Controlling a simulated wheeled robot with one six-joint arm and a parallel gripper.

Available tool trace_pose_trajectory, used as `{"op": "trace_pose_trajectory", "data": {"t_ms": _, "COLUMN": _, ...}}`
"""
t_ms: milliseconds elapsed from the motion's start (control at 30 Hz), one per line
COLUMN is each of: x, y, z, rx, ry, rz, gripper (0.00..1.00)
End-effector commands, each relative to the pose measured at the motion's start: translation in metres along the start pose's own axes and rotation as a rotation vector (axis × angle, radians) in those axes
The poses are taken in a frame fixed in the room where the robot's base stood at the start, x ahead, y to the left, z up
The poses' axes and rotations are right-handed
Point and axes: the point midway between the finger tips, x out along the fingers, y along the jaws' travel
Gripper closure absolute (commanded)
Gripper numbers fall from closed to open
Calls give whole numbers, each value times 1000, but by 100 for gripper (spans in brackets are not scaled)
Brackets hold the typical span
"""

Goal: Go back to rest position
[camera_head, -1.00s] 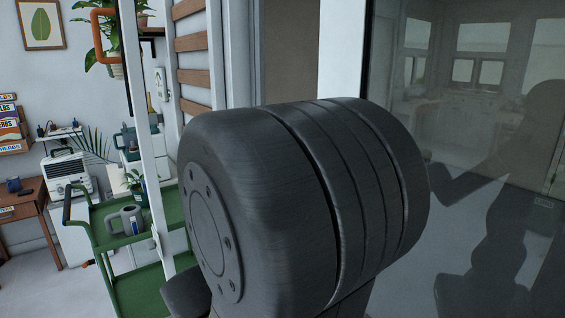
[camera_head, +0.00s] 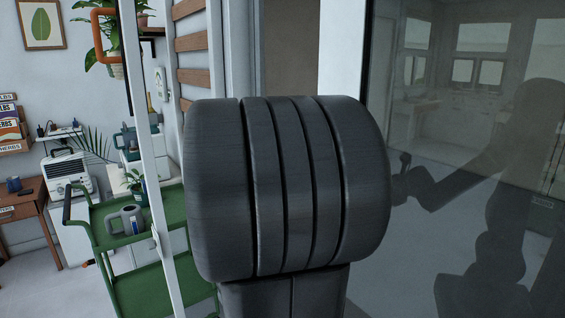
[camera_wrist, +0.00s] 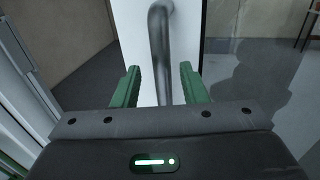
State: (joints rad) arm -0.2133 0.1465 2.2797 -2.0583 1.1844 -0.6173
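My gripper (camera_wrist: 160,72) shows in the wrist view with its two green fingers spread apart and nothing clamped between them. A grey metal door handle (camera_wrist: 158,28) stands upright ahead of it, on a white door frame (camera_wrist: 135,40). The handle's bar lines up with the gap between the fingers; I cannot tell how deep it lies. In the head view a large dark joint of my arm fills the middle and hides the gripper and handle.
A glass door panel (camera_head: 440,160) takes up the right side and reflects my arm. A green cart (camera_head: 165,210) with a grey watering can (camera_head: 124,222) stands left of my arm. A wooden desk (camera_head: 25,200) is at the far left. Floor shows between.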

Motion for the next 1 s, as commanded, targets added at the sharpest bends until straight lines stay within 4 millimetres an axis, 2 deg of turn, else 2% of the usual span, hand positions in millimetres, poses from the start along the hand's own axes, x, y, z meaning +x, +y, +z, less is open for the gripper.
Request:
{"op": "trace_pose_trajectory", "data": {"t_ms": 200, "x": 24, "y": -1, "z": 0, "rx": -1, "ry": 0, "rz": -5, "gripper": 61}}
{"op": "trace_pose_trajectory", "data": {"t_ms": 433, "x": 41, "y": -1, "z": 0, "rx": -2, "ry": 1, "rz": -3, "gripper": 61}}
{"op": "trace_pose_trajectory", "data": {"t_ms": 600, "x": 41, "y": 6, "z": 0, "rx": -2, "ry": 0, "rz": 0, "gripper": 61}}
{"op": "trace_pose_trajectory", "data": {"t_ms": 1000, "x": 41, "y": 6, "z": -1, "rx": 0, "ry": 1, "rz": -3, "gripper": 61}}
